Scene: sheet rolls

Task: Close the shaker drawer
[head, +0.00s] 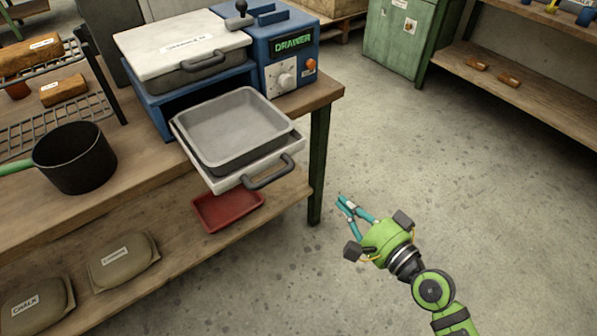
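The shaker drawer (221,183) is pulled out from the blue machine (154,108) and overhangs the bench's front edge. It has a pale front rim and a dark bar handle (273,172), and a grey tray (233,128) sits in it. My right gripper (342,201) is to the right of and below the handle, apart from it, over the floor. Its teal fingers run together at the tips, and I see nothing between them. My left gripper is not in view.
A black pot (74,158) stands on the bench left of the drawer. A red tray (228,209) and labelled sacks (123,262) lie on the shelf below. A green bench leg (318,165) stands near my gripper. The floor (430,160) to the right is clear.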

